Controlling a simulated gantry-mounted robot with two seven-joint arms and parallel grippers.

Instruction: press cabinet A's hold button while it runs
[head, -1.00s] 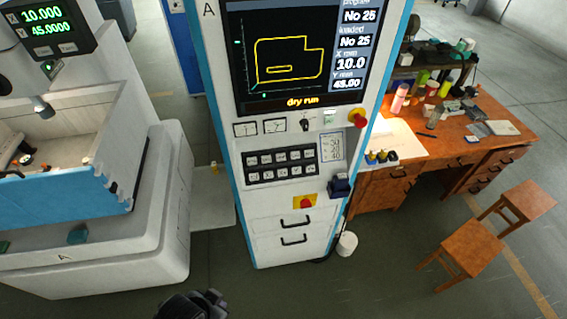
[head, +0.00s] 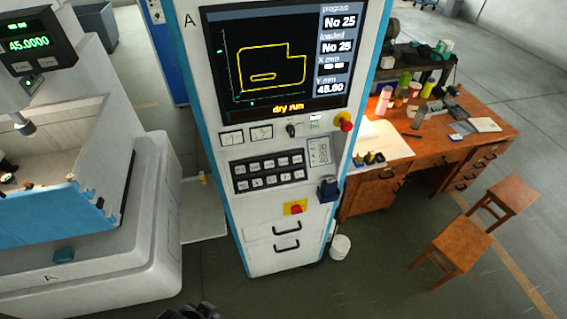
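Cabinet A (head: 215,100) stands upright in the middle, white with blue edges and an "A" at its top left. Its screen (head: 270,65) shows a yellow outline, "dry run", program No 25 and loaded No 25; the X digits are unreadable. Below is a black key panel (head: 267,172) with two rows of pale keys, their labels too small to read. A red knob (head: 344,121) and a red button on a yellow plate (head: 295,209) are also on its front. A dark tip of what seems my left gripper (head: 190,313) shows at the bottom edge, apart from the cabinet. Its fingers are hidden.
A white machine (head: 150,230) with a blue-fronted tank stands at the left. A wooden desk (head: 440,150) with bottles is at the right, with two stools (head: 455,247) before it. A white bucket (head: 340,247) sits beside the cabinet's foot. Floor before the cabinet is clear.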

